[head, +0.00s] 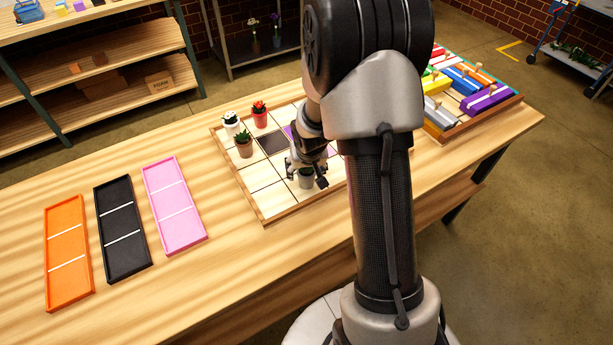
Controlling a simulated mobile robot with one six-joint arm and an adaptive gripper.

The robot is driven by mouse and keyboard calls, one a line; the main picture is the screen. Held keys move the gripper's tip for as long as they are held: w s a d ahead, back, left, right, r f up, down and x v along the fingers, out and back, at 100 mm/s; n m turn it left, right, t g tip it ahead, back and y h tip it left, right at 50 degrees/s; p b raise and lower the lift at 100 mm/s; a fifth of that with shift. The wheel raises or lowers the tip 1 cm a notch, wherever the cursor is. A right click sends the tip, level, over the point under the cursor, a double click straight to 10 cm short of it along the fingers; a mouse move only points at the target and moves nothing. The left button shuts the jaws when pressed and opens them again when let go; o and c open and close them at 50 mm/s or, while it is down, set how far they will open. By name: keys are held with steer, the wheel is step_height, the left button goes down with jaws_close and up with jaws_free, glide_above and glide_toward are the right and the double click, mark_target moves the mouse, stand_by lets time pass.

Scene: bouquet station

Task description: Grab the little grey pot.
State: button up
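A little grey pot (306,181) with a green plant stands in the gridded wooden tray (262,222) on the table. My gripper (306,174) points down over it, with one finger to its left and one to its right. The fingers look spread wider than the pot, so the gripper appears open around it. Part of the plant is hidden under the gripper. My arm hides the right part of the tray.
A brown pot with a cactus (244,150), a white pot (231,127) and a red pot (260,120) stand in the tray's far left. Orange (68,253), black (123,229) and pink (174,206) trays lie left. A crate of coloured blocks (467,130) sits right.

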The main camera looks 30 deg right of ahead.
steer(key=c, duration=1.1)
steer(key=shift+r, duration=0.1)
steer(key=shift+c, duration=0.3)
